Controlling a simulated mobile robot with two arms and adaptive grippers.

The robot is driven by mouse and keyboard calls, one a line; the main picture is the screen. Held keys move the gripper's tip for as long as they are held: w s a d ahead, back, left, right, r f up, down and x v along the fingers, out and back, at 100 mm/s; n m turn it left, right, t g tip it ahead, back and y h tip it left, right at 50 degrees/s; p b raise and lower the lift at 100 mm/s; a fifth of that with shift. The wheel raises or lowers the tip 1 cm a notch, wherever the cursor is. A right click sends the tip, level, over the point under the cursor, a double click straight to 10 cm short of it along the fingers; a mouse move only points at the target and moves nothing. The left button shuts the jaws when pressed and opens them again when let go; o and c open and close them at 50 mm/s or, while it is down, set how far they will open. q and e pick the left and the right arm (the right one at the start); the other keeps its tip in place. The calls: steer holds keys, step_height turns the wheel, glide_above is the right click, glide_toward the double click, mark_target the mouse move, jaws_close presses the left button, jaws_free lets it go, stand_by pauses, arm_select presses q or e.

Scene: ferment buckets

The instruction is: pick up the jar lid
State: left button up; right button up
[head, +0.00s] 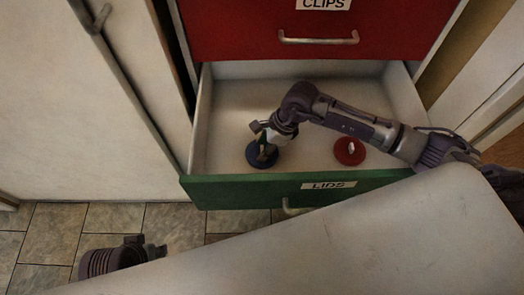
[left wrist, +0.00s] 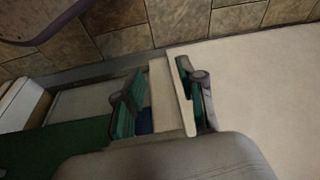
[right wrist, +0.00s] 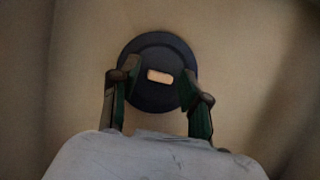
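A dark blue round lid (head: 258,155) lies in the open drawer, towards its left side. In the right wrist view the same blue lid (right wrist: 158,48) has a pale, oblong knob (right wrist: 160,76) at its middle. My right gripper (head: 265,152) reaches down over the blue lid. In the right wrist view its fingers (right wrist: 159,74) stand open, one on each side of the knob, with gaps to it. A red lid (head: 349,151) with a pale knob lies to the right in the drawer. My left gripper (left wrist: 163,100) is open; I cannot make out anything held in it.
The open drawer has a green front (head: 235,192) labelled LIDS. A shut red drawer front (head: 240,28) labelled CLIPS is above it. A pale worktop (head: 380,250) fills the lower right. Pale cabinet doors (head: 70,110) stand at left, above a tiled floor (head: 55,232).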

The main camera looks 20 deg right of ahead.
steer(key=c, duration=0.6)
